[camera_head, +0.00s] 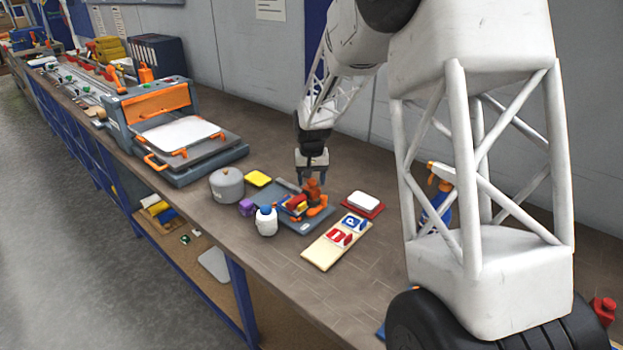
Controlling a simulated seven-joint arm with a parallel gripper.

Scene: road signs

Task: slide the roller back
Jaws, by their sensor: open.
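My gripper (312,181) points down over the worktable with its fingers apart. It is right above a small orange tool (317,199) with red and yellow parts, which lies on a dark grey tray (294,224). I cannot tell whether the fingertips touch the tool, nor whether this tool is the roller. Farther left on the table is a grey press (133,119) with a flat bed, an orange crossbar and orange handles. A white sheet lies on its bed. A roller inside the press is not clearly visible.
A spray bottle (436,205) is partly hidden by my arm.

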